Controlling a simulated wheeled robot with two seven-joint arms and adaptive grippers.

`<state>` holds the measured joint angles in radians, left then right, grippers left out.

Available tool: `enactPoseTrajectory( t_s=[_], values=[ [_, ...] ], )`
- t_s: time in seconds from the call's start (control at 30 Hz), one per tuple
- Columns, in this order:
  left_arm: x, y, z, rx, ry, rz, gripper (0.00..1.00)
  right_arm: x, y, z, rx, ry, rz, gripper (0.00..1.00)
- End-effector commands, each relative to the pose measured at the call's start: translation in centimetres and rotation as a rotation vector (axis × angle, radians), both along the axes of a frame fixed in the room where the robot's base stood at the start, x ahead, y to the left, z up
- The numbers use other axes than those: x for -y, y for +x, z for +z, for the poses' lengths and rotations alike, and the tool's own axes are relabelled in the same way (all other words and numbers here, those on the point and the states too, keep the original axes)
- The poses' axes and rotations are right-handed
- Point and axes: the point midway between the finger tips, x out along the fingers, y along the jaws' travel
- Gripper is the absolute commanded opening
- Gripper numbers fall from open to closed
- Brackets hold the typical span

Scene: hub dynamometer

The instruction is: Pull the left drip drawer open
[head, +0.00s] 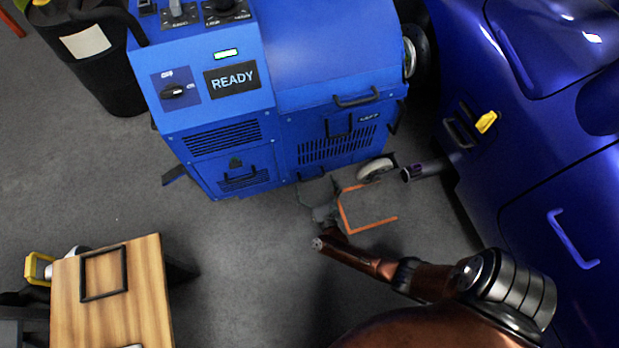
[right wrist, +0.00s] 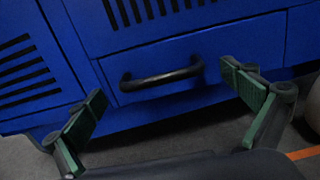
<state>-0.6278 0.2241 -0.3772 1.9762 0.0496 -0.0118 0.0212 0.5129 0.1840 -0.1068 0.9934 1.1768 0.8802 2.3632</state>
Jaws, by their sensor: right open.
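The drip drawer (right wrist: 225,62) is a low blue front panel at the bottom of the blue machine, and it looks flush with the body. Its black bar handle (right wrist: 160,78) is in the middle of the right wrist view. In the head view the handle (head: 313,175) is small and low on the machine. My right gripper (head: 318,192) is open just in front of it. In the right wrist view, the green-padded fingers of the gripper (right wrist: 163,88) stand on either side of the handle, with nothing between them held. My left gripper is out of view.
An orange floor outline (head: 368,224), a wheel (head: 376,168) and a grey cylinder (head: 425,170) are right of the drawer. A blue car (head: 540,190) stands at the right. A wooden table (head: 140,290) is at lower left.

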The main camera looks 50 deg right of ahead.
Motion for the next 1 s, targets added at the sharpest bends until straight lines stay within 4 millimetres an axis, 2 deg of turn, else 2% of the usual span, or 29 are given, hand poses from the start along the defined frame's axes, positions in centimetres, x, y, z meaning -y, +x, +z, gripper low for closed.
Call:
enactPoseTrajectory(
  t_s=[0.2, 0.47, 1.0],
  values=[
    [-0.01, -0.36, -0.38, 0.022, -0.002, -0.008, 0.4, 0.85, 1.32, -0.11, -0.002, -0.002, 0.0, 0.99],
    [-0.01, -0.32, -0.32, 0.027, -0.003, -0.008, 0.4, 0.9, 1.41, -0.03, -0.002, -0.002, 0.0, 0.99],
    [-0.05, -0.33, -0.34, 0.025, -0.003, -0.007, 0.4, 0.88, 1.37, -0.06, -0.002, -0.002, 0.001, 0.62]
  ],
)
